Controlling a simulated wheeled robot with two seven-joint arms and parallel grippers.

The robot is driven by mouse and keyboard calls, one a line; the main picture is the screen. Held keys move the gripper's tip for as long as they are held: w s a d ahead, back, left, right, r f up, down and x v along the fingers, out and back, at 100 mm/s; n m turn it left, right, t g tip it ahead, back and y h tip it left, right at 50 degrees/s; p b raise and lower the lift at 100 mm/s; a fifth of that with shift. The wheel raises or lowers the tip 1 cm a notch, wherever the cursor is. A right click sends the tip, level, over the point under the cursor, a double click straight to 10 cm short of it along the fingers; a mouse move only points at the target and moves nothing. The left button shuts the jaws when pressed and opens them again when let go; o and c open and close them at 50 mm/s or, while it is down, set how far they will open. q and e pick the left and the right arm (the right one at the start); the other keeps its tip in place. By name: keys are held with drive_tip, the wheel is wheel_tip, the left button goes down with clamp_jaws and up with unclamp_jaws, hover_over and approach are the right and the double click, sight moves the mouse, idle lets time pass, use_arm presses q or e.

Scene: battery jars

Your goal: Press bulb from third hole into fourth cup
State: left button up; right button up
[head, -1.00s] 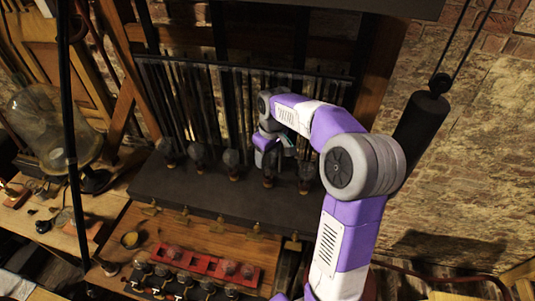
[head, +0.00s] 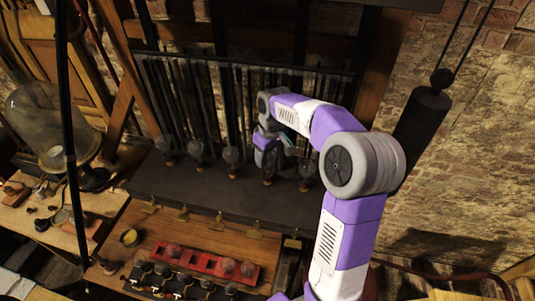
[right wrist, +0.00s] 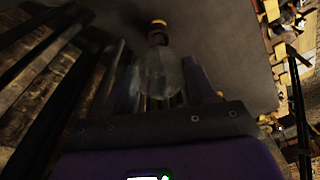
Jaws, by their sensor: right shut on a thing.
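Several clear bulbs stand in a row along the dark slab (head: 215,195) in the head view, such as the third from the left (head: 231,158) and the rightmost (head: 306,172). My right gripper (head: 268,158) is over the fourth place from the left. In the right wrist view it is shut on a bulb (right wrist: 160,75), its glass between the two dark fingers and its brass base (right wrist: 157,33) pointing at the slab. I cannot tell whether the base is seated in a cup. A red rack (head: 205,262) with some bulbs lies in front. My left gripper is out of view.
Dark vertical rods (head: 230,100) stand close behind the row. A black weight (head: 422,125) hangs at the right. A glass bell jar (head: 45,115) stands at the left. Neighbouring bulbs stand close on both sides of my right gripper.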

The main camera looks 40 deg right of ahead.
drive_tip(key=shift+f+b, duration=0.45)
drive_tip(key=shift+f, duration=0.3)
idle(0.7)
drive_tip(key=o, duration=1.3)
drive_tip(key=shift+c, duration=0.2)
drive_tip(key=r, duration=0.5)
drive_tip(key=s+r, duration=0.1)
drive_tip(key=r, duration=0.1)
drive_tip(key=shift+r, duration=0.3)
